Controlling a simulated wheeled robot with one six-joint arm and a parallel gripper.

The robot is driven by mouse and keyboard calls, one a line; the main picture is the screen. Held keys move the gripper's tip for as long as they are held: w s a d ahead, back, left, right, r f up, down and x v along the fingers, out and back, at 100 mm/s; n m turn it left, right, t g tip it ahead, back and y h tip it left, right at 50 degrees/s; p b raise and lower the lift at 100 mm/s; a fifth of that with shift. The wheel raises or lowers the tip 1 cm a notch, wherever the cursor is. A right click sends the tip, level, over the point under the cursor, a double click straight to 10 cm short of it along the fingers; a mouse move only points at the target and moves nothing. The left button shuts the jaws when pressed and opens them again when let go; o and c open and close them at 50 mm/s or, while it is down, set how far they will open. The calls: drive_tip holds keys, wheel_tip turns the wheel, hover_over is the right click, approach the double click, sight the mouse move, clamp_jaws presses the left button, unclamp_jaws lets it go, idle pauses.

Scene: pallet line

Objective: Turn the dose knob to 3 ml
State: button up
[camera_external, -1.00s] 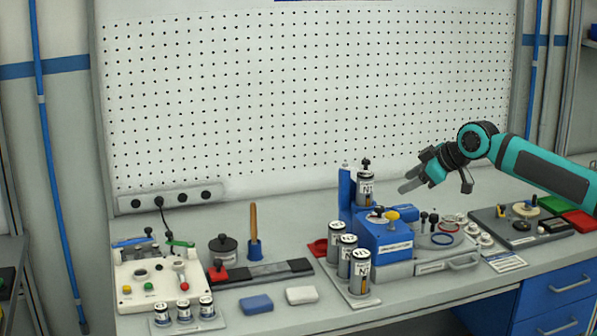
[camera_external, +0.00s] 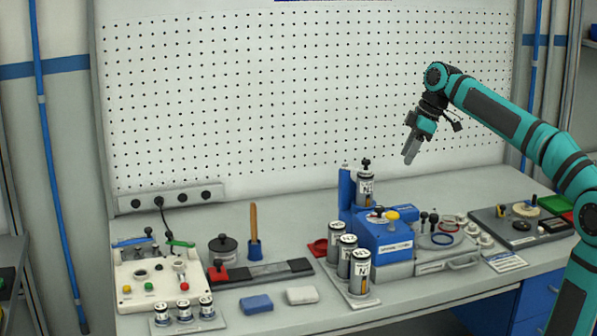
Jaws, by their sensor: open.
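A blue dosing device (camera_external: 384,236) stands on the bench right of centre, with a labelled bottle (camera_external: 364,188) upright at its back left. A yellow knob (camera_external: 392,215) and a small dark knob (camera_external: 377,212) sit on its top. Which one sets the dose, and any scale marks, are too small to tell. My gripper (camera_external: 410,157) is open and empty. It points down in the air, above and to the right of the device, touching nothing.
Several labelled bottles (camera_external: 345,254) stand in front left of the device. A tray with rings and black-topped parts (camera_external: 438,240) lies to its right. A dark board (camera_external: 515,224) is farther right. The pegboard (camera_external: 300,100) rises behind the bench.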

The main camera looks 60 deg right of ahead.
sight(380, 207)
drive_tip(key=x, duration=1.6)
drive_tip(key=shift+w, duration=0.1)
drive_tip(key=c, duration=1)
